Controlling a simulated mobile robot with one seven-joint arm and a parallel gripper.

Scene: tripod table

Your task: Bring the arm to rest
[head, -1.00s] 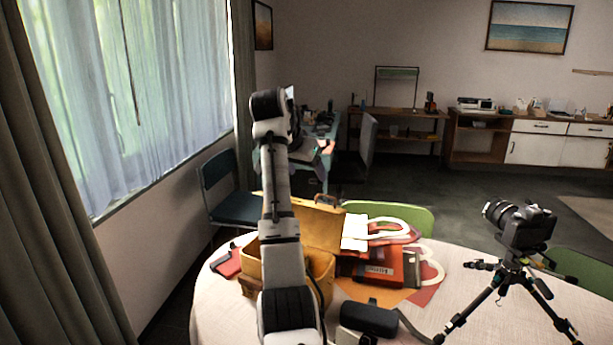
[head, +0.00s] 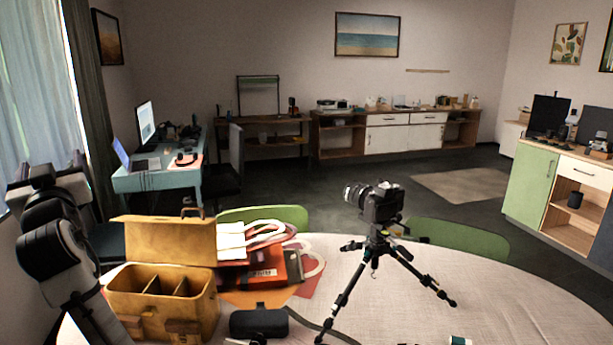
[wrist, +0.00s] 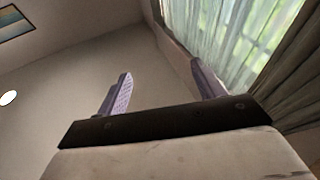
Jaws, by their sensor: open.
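My arm (head: 62,250) is folded up at the left edge of the head view, to the left of the round table (head: 480,290). My gripper is not clearly seen in the head view. In the wrist view my gripper (wrist: 160,88) is open, with its two fingers wide apart and nothing between them. It points up toward the wall and the curtain (wrist: 240,40). A camera on a small black tripod (head: 375,240) stands upright on the table, well apart from my arm.
An open yellow case (head: 165,300) with empty compartments stands near my arm. A red bag (head: 268,268) and a black case (head: 258,323) lie beside it. Green chairs (head: 460,238) stand behind the table. The table's right side is mostly clear.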

